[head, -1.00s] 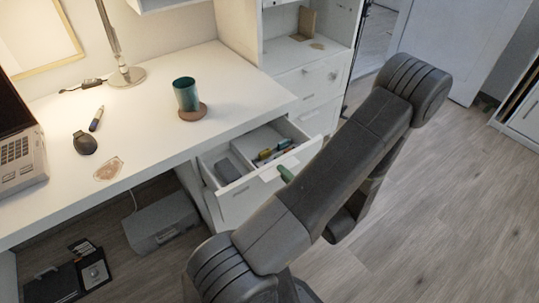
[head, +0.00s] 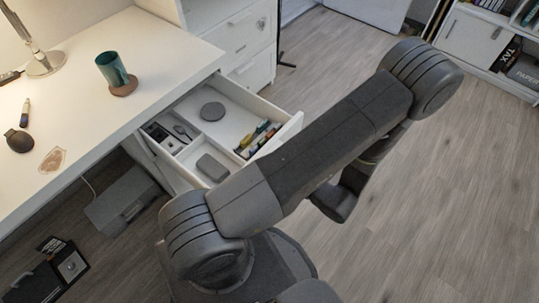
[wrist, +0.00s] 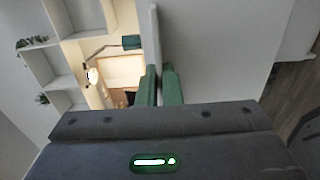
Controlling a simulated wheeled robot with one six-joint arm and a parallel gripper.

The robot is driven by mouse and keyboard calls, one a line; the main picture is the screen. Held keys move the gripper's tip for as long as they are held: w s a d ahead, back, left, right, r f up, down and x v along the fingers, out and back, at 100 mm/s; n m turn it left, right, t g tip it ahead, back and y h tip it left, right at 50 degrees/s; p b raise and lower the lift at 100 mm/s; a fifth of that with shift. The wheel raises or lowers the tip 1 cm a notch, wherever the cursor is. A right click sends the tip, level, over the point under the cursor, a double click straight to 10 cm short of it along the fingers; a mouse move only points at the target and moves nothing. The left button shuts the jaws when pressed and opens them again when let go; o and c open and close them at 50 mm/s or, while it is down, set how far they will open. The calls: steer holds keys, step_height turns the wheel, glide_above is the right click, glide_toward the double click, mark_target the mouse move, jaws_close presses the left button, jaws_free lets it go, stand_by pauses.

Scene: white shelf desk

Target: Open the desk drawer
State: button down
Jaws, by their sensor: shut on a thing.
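The desk drawer (head: 235,120) is pulled well out of the white desk, and its divided inside shows in the head view. Its white front panel (head: 287,133) is partly covered by my arm. In the wrist view, my gripper (wrist: 160,82) has its two green fingers close together on the upper edge of the drawer front (wrist: 154,35). In the head view my gripper is hidden behind my arm. Inside the drawer lie a round grey thing (head: 212,111), a grey box (head: 212,166) and several colored items (head: 258,138).
A teal cup (head: 112,69) stands on a coaster on the desktop (head: 160,45), with a lamp (head: 38,50) to its left. A grey case (head: 122,200) sits on the floor under the desk. Open wooden floor (head: 440,190) lies to the right.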

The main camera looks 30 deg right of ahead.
steer(key=shift+s, duration=0.1)
stand_by(0.3)
steer(key=c, duration=1.6)
jaws_free()
steer(key=shift+d, duration=0.1)
steer(key=v, duration=1.3)
steer(key=shift+s, duration=0.4)
